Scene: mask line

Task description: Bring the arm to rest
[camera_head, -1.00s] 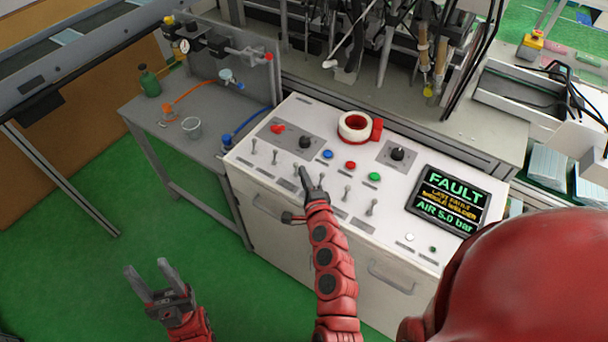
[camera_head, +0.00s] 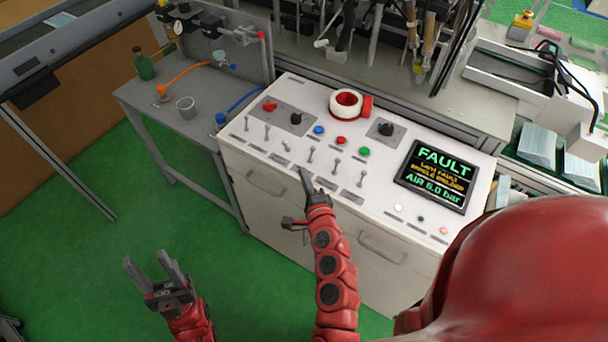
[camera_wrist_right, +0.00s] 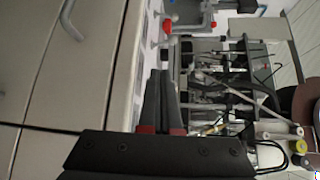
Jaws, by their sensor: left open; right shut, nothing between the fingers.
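My right gripper (camera_head: 304,172) is shut and empty, just in front of the near edge of the white control panel (camera_head: 385,205), close to the row of toggle levers. In the right wrist view its fingers (camera_wrist_right: 162,74) lie together beside the panel edge. My left gripper (camera_head: 144,260) is open and empty over the green floor, left of the cabinet.
The cabinet front has protruding handles (camera_head: 381,248) near my right forearm. A grey side table (camera_head: 165,110) holds a green bottle (camera_head: 145,64) and a cup (camera_head: 186,106). A red-and-white tape roll (camera_head: 347,104) sits on the panel. Green floor (camera_head: 90,265) is clear at left.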

